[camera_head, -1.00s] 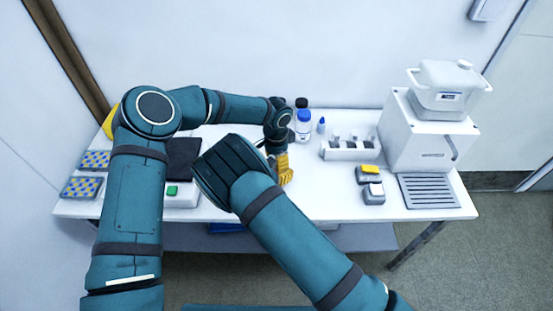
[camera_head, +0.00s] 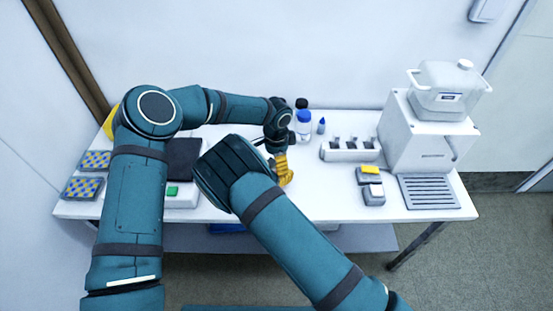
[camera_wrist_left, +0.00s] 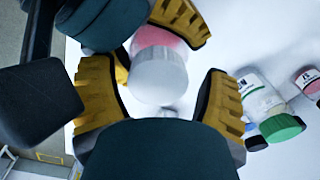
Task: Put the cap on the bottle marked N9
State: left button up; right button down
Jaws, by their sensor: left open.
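My left gripper (camera_wrist_left: 160,98) is open, with one yellow finger on each side of a pale round-topped piece (camera_wrist_left: 158,76). I cannot tell whether they touch it. Above that piece is a pink band (camera_wrist_left: 160,38), seemingly part of the same bottle. I see no readable mark on it. More yellow fingers (camera_wrist_left: 180,20) close to it seem to be my right gripper's; their grip is unclear. In the head view, yellow fingers (camera_head: 284,168) show low over the table middle, and my right arm hides most of that spot. The N9 mark is not readable anywhere.
A green-capped bottle (camera_wrist_left: 280,127) and a pink-labelled bottle (camera_wrist_left: 308,80) are at the right in the wrist view. A blue-capped bottle (camera_head: 303,122) stands at the table's back. A white rack (camera_head: 350,151) and machine (camera_head: 425,140) occupy the right side.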

pick_arm(q)
jog(key=shift+r, duration=2.25)
jog(key=n, duration=0.1)
jog(key=r+n, duration=0.1)
jog(key=n, duration=0.3)
jog(key=shift+r, duration=0.4)
jog(key=n, duration=0.1)
jog(key=r+n, duration=0.1)
jog(key=n, duration=0.2)
jog(key=shift+s+r+n, duration=0.1)
jog(key=shift+r+n, duration=0.15)
jog(key=shift+n, duration=0.15)
jog(key=shift+f, duration=4)
